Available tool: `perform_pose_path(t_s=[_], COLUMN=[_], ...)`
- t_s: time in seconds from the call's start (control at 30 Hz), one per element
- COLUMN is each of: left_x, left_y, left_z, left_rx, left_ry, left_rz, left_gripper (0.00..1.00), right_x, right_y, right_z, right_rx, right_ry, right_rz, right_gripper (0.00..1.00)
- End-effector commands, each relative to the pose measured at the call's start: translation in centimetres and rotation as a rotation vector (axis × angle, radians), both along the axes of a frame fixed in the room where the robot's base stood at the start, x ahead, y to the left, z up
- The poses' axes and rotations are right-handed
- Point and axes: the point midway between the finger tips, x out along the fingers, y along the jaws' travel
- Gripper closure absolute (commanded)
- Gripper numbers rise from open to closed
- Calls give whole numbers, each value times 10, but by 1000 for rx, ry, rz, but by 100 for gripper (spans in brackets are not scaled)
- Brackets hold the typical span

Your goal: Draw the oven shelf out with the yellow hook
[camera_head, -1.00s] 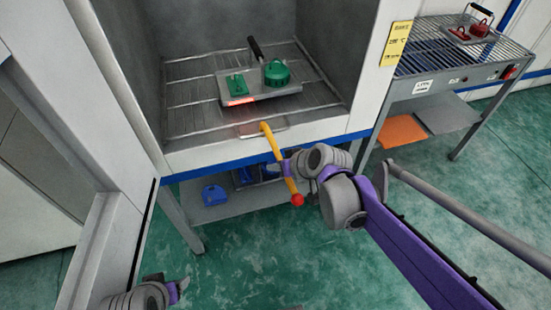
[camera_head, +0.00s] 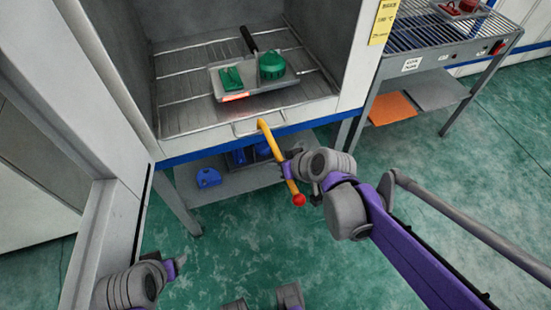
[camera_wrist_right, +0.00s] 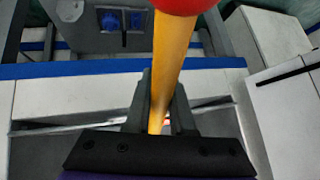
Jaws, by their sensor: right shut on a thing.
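The oven shelf (camera_head: 185,122) is a wire rack inside the grey oven chamber, with a metal loop (camera_head: 259,124) at its front edge, over the oven's sill. A grey tray (camera_head: 258,87) on it carries a green block (camera_head: 231,78) and a green kettle-like weight (camera_head: 271,65). The yellow hook (camera_head: 273,144) has its far end at the loop; the exact contact is too small to tell. My right gripper (camera_head: 290,168) is shut on the hook's shaft, above its red ball end (camera_head: 299,200). The shaft also shows between the fingers in the right wrist view (camera_wrist_right: 168,70). My left gripper (camera_head: 178,266) is low at left, apart from everything; its opening is unclear.
The oven door (camera_head: 105,215) stands open at left. Below the oven is a lower shelf (camera_head: 235,183) with blue items (camera_head: 208,177). A grey rack table (camera_head: 425,65) stands at right with an orange plate (camera_head: 391,108) below. The green floor in front is clear.

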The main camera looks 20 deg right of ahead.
Motion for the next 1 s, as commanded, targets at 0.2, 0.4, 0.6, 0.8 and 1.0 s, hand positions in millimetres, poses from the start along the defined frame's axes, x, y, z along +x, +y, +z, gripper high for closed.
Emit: perform_pose_path(t_s=[0.2, 0.4, 0.6, 0.8, 1.0], left_x=[0, 0, 1, 2, 3], left_y=[0, 0, 0, 0, 0], left_z=[0, 3, 9, 15, 21], left_rx=[0, 0, 0, 0, 0], left_ry=[0, -1, -3, -5, -7], left_rz=[0, 0, 0, 0, 0], left_gripper=[32, 32, 32, 32, 32], right_x=[0, -6, -20, -34, -47], right_y=[0, 0, -1, -1, -1], right_z=[0, 1, 1, 1, 1], right_rx=[0, 0, 0, 1, 1], right_ry=[0, -1, 0, 0, 0], right_rz=[0, 0, 0, 0, 0], right_gripper=[100, 100, 100, 100, 100])
